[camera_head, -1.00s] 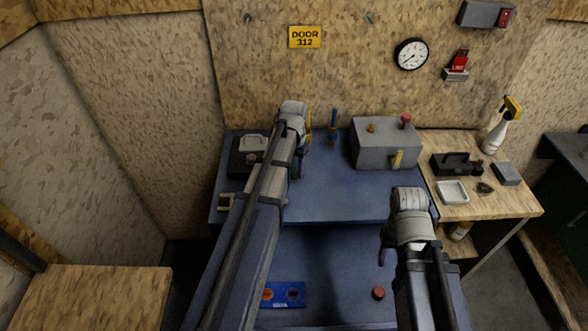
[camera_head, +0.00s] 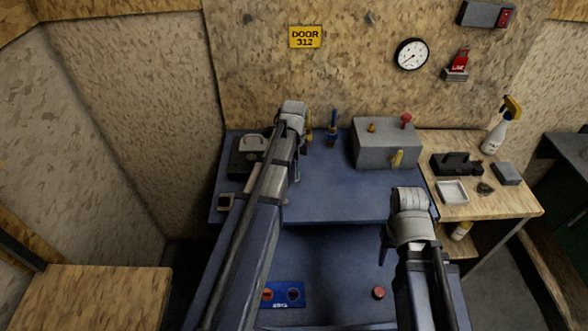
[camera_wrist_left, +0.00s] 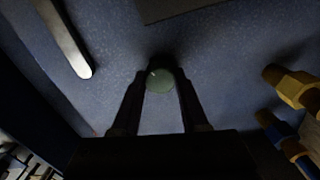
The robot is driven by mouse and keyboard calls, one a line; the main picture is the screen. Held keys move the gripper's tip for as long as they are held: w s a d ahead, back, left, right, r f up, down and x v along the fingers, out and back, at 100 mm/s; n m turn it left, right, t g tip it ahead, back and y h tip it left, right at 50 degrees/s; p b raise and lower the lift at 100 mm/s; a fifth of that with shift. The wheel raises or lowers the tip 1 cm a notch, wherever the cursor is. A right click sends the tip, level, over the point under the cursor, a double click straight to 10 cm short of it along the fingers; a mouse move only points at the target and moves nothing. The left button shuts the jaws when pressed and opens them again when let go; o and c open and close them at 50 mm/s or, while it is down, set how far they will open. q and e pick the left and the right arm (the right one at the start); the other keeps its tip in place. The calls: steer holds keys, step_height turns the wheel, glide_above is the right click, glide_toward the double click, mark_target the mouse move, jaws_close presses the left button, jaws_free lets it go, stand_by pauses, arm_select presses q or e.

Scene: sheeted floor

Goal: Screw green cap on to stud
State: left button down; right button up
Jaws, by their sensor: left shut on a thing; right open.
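The green cap (camera_wrist_left: 160,80) shows as a round dome between the two dark fingers of my left gripper (camera_wrist_left: 161,88) in the left wrist view. The gripper is shut on it, above the blue table top. In the head view the cap is hidden by my left arm. I cannot make out a stud under the cap, nor whether the cap touches one. My right gripper (camera_head: 384,250) is only partly seen in the head view, in front of the table's front edge. It is open and away from the cap.
A grey box (camera_head: 384,147) with a red knob and yellow fittings stands right of my left gripper. A blue upright fitting (camera_head: 332,128) stands closer. A yellow hex fitting (camera_wrist_left: 292,86) shows in the wrist view. The blue table (camera_head: 345,200) is clear at front centre.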

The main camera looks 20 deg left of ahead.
arm_select(q)
steer(key=m, duration=0.5)
steer(key=shift+c, duration=1.7)
jaws_free()
steer(key=shift+c, duration=0.8)
